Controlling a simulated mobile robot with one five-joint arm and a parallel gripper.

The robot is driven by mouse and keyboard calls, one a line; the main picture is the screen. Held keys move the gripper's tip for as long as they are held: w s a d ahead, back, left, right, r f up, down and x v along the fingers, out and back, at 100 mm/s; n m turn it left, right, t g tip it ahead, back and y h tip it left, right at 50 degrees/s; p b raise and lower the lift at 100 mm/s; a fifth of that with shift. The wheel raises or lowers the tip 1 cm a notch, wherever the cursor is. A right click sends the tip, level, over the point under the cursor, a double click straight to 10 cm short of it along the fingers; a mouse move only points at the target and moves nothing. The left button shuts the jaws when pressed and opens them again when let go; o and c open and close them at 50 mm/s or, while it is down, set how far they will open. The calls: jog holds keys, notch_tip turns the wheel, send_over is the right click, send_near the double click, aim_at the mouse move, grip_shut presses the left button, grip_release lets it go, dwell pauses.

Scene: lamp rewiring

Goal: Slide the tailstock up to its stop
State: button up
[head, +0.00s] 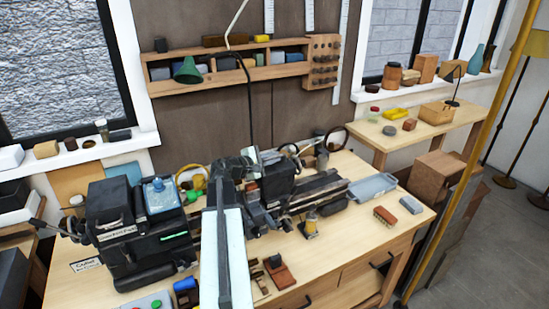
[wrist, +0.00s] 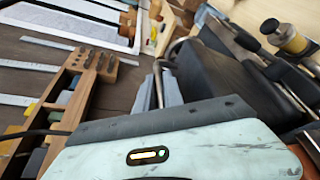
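The lathe stands along the bench in the head view, with its black headstock (head: 118,225) at the left. The dark tailstock (head: 277,182) sits on the lathe's bed rails (head: 318,190), right of the bench's middle. A length of bare rail shows to its right. My gripper (head: 250,158) is close beside the tailstock's left side, partly lost among dark parts. I cannot tell whether it touches, or whether its fingers are open. In the wrist view a large black body (wrist: 225,80), perhaps the tailstock, is close by. The stop is not clearly seen.
A wooden wall shelf (head: 230,70) with a green lamp shade (head: 187,70) is behind the lathe. A small oil can (head: 311,225) stands in front of the rails. A grey tray (head: 372,187) is at the right.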

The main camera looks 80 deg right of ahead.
jog(key=o, duration=0.3)
jog(key=shift+f, duration=0.1)
jog(key=shift+o, duration=0.2)
jog(key=shift+s+d, duration=0.1)
jog(key=shift+d, duration=0.05)
jog(key=p+v, duration=0.1)
jog(key=v, duration=0.7)
jog(key=shift+p, duration=0.35)
